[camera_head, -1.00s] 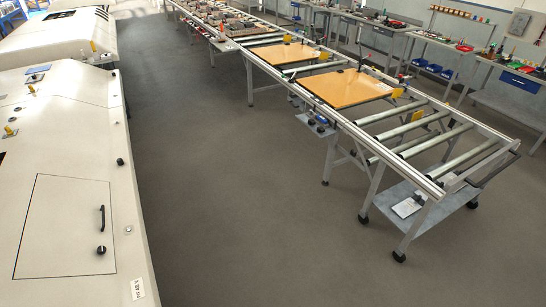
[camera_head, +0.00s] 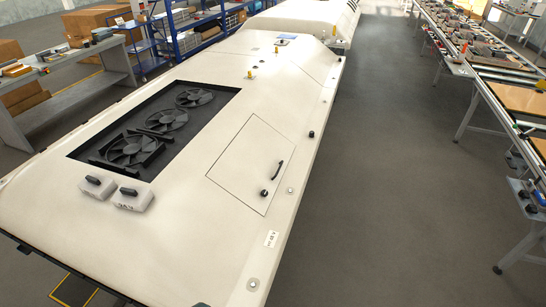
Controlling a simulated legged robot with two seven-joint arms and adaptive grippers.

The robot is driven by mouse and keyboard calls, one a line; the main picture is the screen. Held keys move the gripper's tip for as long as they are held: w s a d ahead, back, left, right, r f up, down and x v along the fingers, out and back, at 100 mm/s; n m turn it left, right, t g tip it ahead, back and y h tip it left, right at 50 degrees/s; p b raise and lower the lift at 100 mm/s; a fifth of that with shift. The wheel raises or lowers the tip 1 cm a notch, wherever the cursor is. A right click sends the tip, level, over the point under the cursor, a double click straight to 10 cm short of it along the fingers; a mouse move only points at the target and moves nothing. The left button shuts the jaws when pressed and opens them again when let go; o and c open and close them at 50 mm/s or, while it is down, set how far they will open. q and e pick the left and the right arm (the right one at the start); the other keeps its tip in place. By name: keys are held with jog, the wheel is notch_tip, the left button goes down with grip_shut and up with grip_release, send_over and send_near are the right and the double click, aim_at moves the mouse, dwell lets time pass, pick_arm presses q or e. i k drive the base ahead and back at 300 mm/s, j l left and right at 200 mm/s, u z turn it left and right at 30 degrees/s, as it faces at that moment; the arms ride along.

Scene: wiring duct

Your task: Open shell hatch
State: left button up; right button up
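The shell (camera_head: 200,235) is a long cream-white housing running from the near left to the far middle. Its hatch (camera_head: 240,168) is a square panel outlined on the top right part, lying flush and closed. A black curved handle (camera_head: 278,170) stands at the hatch's right side, with a black round knob (camera_head: 264,193) just below it. Neither of my grippers shows in this view.
A dark recess with several fans (camera_head: 150,130) and two small boxes with black handles (camera_head: 115,192) lie left of the hatch. Shelves and a bench (camera_head: 60,85) stand at the left. A roller conveyor (camera_head: 500,100) runs at the right. The grey floor (camera_head: 390,170) between is clear.

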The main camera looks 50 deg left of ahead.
aim_at(256, 160)
jog(key=u, duration=1.75)
